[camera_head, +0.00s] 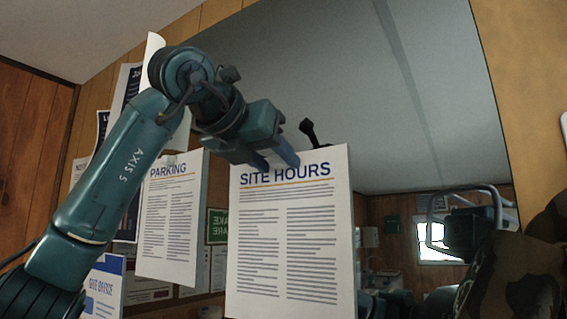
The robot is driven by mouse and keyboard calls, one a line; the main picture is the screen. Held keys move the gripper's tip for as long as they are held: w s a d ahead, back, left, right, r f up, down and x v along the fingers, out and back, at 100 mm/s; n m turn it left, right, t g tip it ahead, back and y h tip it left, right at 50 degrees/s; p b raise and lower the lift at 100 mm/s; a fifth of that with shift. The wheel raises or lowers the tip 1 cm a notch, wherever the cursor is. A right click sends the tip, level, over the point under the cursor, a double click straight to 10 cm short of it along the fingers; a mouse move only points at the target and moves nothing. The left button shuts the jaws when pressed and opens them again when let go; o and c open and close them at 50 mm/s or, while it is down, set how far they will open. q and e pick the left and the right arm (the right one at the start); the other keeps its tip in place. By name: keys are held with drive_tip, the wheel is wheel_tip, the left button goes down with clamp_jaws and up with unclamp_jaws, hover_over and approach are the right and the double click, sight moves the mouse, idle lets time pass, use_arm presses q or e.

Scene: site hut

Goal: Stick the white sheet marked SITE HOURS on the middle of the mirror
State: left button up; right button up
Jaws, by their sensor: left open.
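The white SITE HOURS sheet (291,235) hangs upright and flat in front of the mirror (420,120), left of centre of the mirror area that shows. Its print faces me and its lower end runs out of the frame. I cannot tell for sure whether its whole back touches the glass. My left gripper (275,158) is open at the sheet's top edge, its fingertips just over or beside that edge. The mirror's bottom is out of view. My right gripper does not show clearly.
A PARKING sheet (170,220) hangs left of the SITE HOURS sheet, and other papers (103,290) are on the left. The wood wall (528,90) borders the mirror at right. The mirror reflects ceiling, a window (437,240) and dark machine parts. Glass right of the sheet is bare.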

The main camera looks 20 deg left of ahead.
use_arm(q)
drive_tip(key=shift+s, duration=0.2)
drive_tip(key=b+v, duration=0.2)
drive_tip(key=v, duration=1)
drive_tip(key=shift+s+r, duration=0.15)
drive_tip(key=shift+s, duration=0.25)
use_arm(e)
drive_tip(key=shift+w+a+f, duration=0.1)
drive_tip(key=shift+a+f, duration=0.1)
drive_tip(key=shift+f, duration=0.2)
use_arm(q)
drive_tip(key=shift+a, duration=0.1)
